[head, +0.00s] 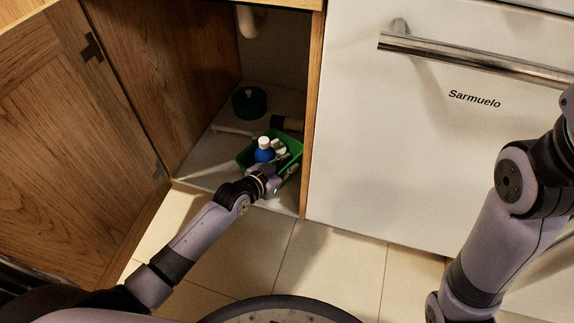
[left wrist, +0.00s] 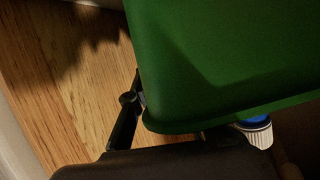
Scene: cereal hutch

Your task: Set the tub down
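The green tub (head: 243,159) is inside the open lower cabinet, near its front edge and right side panel. It holds a blue bottle with a white cap (head: 264,152) and other small light items. I cannot tell whether its base touches the cabinet floor. My left gripper (head: 277,178) is at the tub's front rim. In the left wrist view the tub (left wrist: 230,60) fills the upper right, with one dark finger against its edge; the other finger is hidden. The grip appears closed on the tub wall. My right arm shows at the right, its gripper out of frame.
A dark green round object (head: 249,102) stands farther back on the cabinet floor (head: 208,165). A white pipe (head: 246,22) hangs above. The open wooden door (head: 75,130) is at left; a white dishwasher (head: 420,150) is at right.

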